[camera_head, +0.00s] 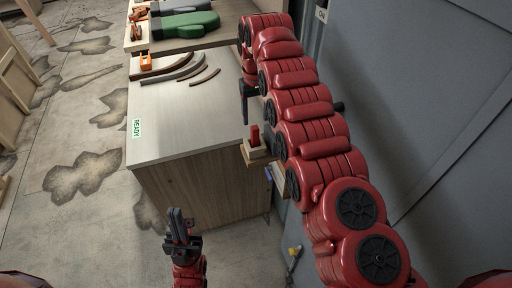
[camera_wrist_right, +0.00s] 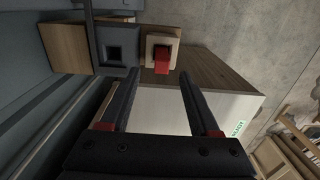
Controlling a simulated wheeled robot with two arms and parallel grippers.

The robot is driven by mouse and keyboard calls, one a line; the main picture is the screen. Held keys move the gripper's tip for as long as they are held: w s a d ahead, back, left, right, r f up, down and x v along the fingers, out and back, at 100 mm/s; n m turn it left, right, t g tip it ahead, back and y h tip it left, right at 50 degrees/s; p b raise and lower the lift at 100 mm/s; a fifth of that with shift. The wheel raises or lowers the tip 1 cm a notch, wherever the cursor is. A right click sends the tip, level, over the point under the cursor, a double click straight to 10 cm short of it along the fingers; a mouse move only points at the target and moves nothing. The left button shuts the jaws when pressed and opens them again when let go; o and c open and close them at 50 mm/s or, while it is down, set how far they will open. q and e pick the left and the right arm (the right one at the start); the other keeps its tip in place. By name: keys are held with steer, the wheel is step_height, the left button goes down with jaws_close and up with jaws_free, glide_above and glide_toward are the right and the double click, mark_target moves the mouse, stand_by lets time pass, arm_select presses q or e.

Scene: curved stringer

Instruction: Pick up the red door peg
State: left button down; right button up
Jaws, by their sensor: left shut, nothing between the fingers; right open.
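The red door peg (camera_head: 255,136) stands upright on a small pale wooden block (camera_head: 257,150) at the right edge of the workbench. In the right wrist view the peg (camera_wrist_right: 162,60) sits on its block (camera_wrist_right: 161,36), just beyond and between the fingertips. My right gripper (camera_wrist_right: 158,77) is open and empty, pointing towards the peg without visibly holding it. In the head view my red right arm reaches past the peg and mostly hides that gripper. My left gripper (camera_head: 178,214) is shut and empty, low in front of the workbench.
The workbench (camera_head: 185,120) has a clear pale top with a READY label (camera_head: 137,128). Curved wooden strips (camera_head: 185,71) and an orange clamp (camera_head: 146,61) lie towards its back. A grey wall (camera_head: 420,90) stands close on the right.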

mark_target(255, 127)
steer(key=shift+w+a+f, duration=0.15)
steer(key=shift+f, duration=0.5)
steer(key=shift+s+f+p, duration=0.3)
steer(key=shift+f+p, duration=0.05)
steer(key=shift+p, duration=0.25)
steer(key=shift+s+f, duration=0.1)
steer(key=shift+f, duration=0.3)
steer(key=shift+w+f, duration=0.2)
steer(key=shift+f, duration=0.3)
steer(key=shift+f+p, duration=0.25)
steer(key=shift+p, duration=0.35)
step_height(255, 127, down, 4)
steer(key=shift+s+r+p, duration=0.1)
steer(key=shift+r+p, duration=0.15)
steer(key=shift+p, duration=0.6)
steer(key=shift+f, duration=0.35)
steer(key=shift+w+f, duration=0.2)
steer(key=shift+f, duration=0.05)
steer(key=shift+s, duration=0.1)
jaws_close()
